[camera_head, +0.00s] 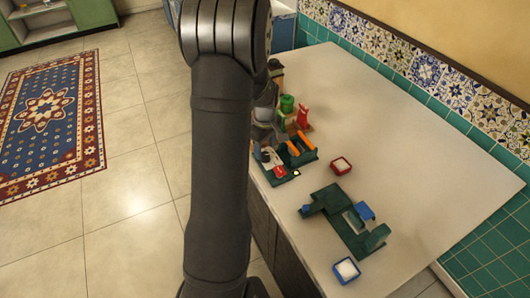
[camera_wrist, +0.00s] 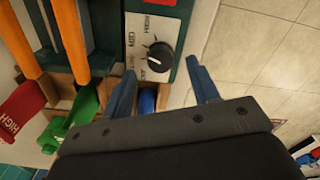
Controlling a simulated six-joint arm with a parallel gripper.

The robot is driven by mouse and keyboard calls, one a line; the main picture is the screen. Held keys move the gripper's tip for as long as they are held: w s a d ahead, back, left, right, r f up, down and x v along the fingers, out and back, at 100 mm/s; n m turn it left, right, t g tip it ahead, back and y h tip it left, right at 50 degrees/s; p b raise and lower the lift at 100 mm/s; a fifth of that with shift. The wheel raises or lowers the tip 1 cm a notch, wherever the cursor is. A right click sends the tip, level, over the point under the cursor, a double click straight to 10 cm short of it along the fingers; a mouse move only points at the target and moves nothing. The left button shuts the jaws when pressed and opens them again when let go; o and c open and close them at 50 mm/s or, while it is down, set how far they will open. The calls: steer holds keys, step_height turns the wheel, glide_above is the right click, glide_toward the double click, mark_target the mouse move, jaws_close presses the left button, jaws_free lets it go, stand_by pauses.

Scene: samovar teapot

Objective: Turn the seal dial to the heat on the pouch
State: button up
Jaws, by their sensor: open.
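A black dial (camera_wrist: 160,55) with a white pointer mark sits on a white plate (camera_wrist: 135,24) in the wrist view. The plate reads HIGH and MID; a third label at its lower left is partly hidden. The pointer mark lies on the dial's lower-left side, nearest the third label. My gripper (camera_wrist: 161,67) is open, its blue fingers apart on either side of the dial in this view; contact cannot be told. A red piece marked HIGH (camera_wrist: 22,110), seemingly the pouch, stands at the left. It also shows in the head view (camera_head: 302,116).
A green piece (camera_wrist: 82,115) stands in a wooden holder beside the red one. Orange bars (camera_wrist: 70,35) cross the dark green device. A green fixture (camera_head: 345,222), a red tray (camera_head: 341,166) and a blue tray (camera_head: 346,270) stand on the white table, clear at right.

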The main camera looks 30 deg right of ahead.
mark_target(265, 157)
steer(key=shift+f, duration=1.5)
steer(key=c, duration=1)
steer(key=shift+m, duration=0.3)
steer(key=m, duration=0.4)
steer(key=shift+m, duration=2.4)
